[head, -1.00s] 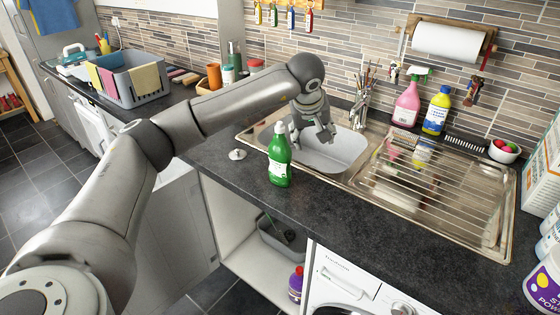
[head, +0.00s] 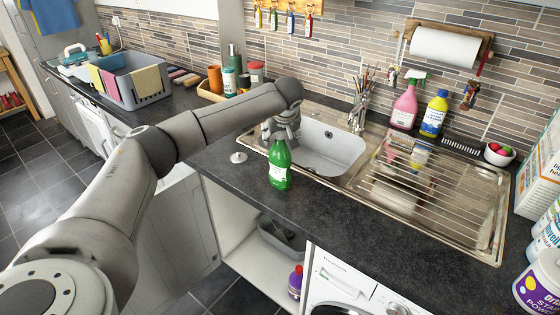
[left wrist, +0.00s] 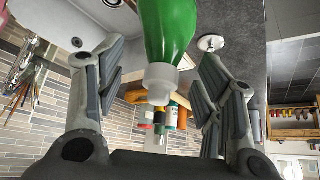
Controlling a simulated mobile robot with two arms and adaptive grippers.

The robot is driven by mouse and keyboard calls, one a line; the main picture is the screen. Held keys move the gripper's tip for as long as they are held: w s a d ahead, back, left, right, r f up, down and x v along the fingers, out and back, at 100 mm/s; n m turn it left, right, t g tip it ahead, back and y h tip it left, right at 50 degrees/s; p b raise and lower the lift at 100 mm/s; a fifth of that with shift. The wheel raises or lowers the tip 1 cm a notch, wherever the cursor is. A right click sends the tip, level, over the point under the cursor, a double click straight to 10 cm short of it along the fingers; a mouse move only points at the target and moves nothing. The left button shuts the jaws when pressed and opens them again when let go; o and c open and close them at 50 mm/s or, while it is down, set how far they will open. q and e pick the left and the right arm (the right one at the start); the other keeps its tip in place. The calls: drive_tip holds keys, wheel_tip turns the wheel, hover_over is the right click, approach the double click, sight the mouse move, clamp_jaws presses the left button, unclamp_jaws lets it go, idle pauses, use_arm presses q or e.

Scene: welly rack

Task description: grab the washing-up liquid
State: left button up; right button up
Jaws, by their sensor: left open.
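The washing-up liquid is a green bottle (head: 280,166) with a pale label and cap. It stands upright on the dark worktop in front of the sink. In the left wrist view the bottle (left wrist: 167,28) appears upside down, with its whitish cap towards me. My left gripper (head: 281,132) is right behind the bottle's top in the head view, its fingertips partly hidden. In the left wrist view its fingers (left wrist: 162,82) are spread apart, one either side of the cap and neck, with gaps showing. My right gripper is not in view.
The steel sink (head: 335,148) lies just behind, with a draining rack (head: 430,195) to its right. A round metal plug (head: 238,157) lies left of the bottle. A tray (head: 210,93) of bottles and jars stands behind my arm. Worktop right of the bottle is clear.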

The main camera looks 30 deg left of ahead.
use_arm(q)
drive_tip(key=shift+w+a+f, duration=0.2)
drive_tip(key=shift+w+f, duration=0.1)
drive_tip(key=shift+f, duration=0.3)
drive_tip(key=shift+s+r, duration=0.1)
clamp_jaws()
